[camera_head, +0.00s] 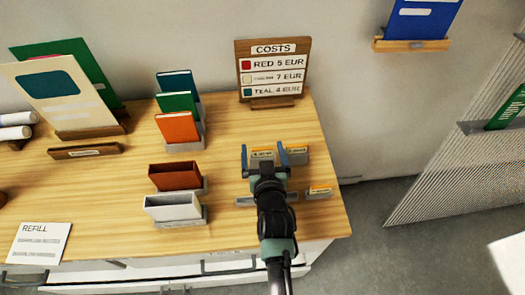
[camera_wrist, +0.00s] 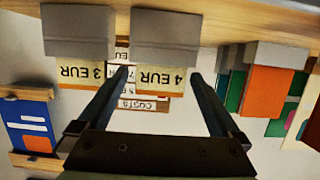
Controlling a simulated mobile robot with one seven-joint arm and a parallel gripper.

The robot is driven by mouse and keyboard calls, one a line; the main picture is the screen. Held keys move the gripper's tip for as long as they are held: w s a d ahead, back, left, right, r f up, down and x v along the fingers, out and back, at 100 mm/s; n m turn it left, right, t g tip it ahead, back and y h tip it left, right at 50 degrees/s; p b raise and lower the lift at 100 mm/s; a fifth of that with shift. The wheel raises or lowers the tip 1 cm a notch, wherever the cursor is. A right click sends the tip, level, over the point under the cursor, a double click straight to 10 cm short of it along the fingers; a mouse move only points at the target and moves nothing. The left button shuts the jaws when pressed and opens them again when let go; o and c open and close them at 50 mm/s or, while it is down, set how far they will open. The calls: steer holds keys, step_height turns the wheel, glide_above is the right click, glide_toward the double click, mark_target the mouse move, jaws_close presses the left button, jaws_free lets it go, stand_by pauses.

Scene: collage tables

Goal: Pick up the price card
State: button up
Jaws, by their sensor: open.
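Two small price cards with orange edges stand in grey holders at the right of the table. The left card (camera_head: 262,153) reads 4 EUR and also shows upside down in the wrist view (camera_wrist: 166,77). The other card (camera_head: 297,150) reads 3 EUR in the wrist view (camera_wrist: 84,72). My gripper (camera_head: 263,148) is open, with one finger on each side of the 4 EUR card in the picture. Whether the fingers touch the card cannot be told. A third card (camera_head: 319,190) with an orange edge sits nearer the table's right front.
The wooden COSTS board (camera_head: 273,103) stands behind the cards. Red and white boxes (camera_head: 172,207) and upright coloured cards (camera_head: 178,128) are to the left. A REFILL sheet (camera_head: 40,243) lies front left. The table (camera_head: 120,220) ends just right of the cards.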

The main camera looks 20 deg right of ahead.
steer(key=shift+w, duration=0.1)
steer(key=c, duration=1.3)
